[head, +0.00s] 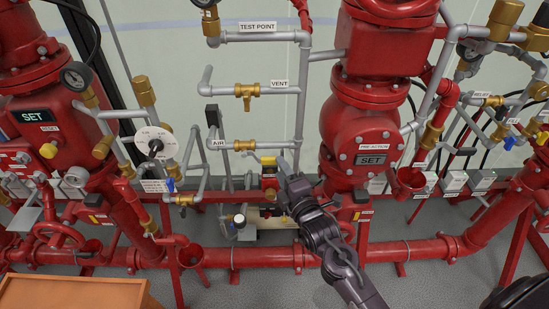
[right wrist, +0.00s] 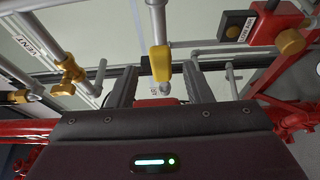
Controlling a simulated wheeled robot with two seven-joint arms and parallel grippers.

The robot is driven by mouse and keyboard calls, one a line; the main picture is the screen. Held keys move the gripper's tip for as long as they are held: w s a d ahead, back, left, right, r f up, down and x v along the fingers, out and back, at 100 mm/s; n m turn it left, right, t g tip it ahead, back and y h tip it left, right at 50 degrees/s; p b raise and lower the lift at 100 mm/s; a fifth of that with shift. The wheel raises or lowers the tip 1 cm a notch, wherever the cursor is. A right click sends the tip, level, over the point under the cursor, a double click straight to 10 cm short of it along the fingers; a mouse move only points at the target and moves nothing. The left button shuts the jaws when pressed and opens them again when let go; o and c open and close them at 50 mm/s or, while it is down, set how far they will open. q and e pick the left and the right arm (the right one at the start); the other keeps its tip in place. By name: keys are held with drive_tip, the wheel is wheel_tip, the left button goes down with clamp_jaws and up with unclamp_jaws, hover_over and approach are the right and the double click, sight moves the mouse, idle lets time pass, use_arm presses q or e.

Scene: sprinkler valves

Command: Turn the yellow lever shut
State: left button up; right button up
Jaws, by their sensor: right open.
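The yellow lever (head: 268,160) shows in the head view as a small yellow piece just left of my right gripper's tips, above a red block. In the right wrist view the yellow lever (right wrist: 161,63) hangs down at the end of a grey pipe. It appears between the two finger lines there, with space on both sides. My right gripper (head: 286,172) is open, and its fingers also show apart in the right wrist view (right wrist: 161,88). I cannot tell how far the lever is from the fingertips in depth. My left gripper is not in view.
A brass vent valve (head: 247,91) sits on grey piping above. A large red pre-action valve body (head: 360,130) stands close to the right of my gripper. A red horizontal pipe (head: 220,257) runs low across the front. An orange-brown box top (head: 75,292) is at lower left.

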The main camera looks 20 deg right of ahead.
sight(275, 164)
drive_tip(key=w, duration=0.3)
drive_tip(key=w+p, duration=0.1)
drive_tip(key=w, duration=0.1)
drive_tip(key=shift+a, duration=0.3)
clamp_jaws()
